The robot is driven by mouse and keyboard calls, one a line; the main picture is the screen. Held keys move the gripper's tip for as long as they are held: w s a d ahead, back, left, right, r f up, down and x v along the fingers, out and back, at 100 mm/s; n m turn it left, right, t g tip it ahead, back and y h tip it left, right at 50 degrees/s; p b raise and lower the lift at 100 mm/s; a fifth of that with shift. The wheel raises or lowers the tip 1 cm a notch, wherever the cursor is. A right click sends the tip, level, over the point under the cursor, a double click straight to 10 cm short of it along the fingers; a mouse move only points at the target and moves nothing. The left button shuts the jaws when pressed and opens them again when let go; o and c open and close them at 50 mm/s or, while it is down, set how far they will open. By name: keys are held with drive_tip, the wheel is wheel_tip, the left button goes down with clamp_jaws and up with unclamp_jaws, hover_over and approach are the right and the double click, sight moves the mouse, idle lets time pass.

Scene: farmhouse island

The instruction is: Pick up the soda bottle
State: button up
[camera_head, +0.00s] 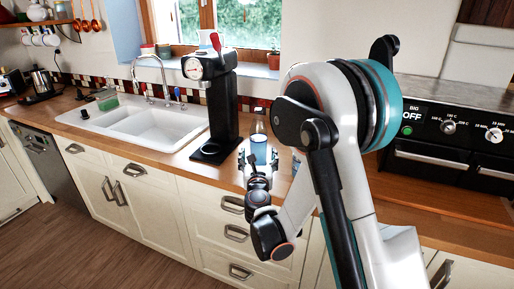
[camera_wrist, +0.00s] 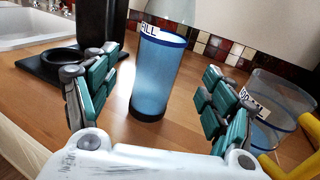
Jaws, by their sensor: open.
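The soda bottle (camera_head: 259,150) stands upright on the wooden counter, blue in its body with a clear upper part in the head view. In the wrist view the bottle (camera_wrist: 157,82) has a dark blue band with a white label, partly reading "ILL", and a dark base; its top runs out of frame. My gripper (camera_head: 259,170) is low at the counter's front edge, facing the bottle. In the wrist view its fingers (camera_wrist: 163,72) are spread to the left and right of the bottle, with gaps on both sides. Nothing is held.
A black soda machine (camera_head: 222,110) with a gauge and red lever stands just left of the bottle. A clear container (camera_wrist: 278,100) and a yellow object (camera_wrist: 296,165) are close to the right finger. A white sink (camera_head: 150,125) lies further left.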

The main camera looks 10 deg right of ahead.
sight(258, 144)
drive_tip(key=b+x, duration=0.2)
drive_tip(key=x, duration=0.6)
drive_tip(key=shift+w+r, duration=0.15)
drive_tip(key=shift+c, duration=0.3)
drive_tip(key=c, duration=1.3)
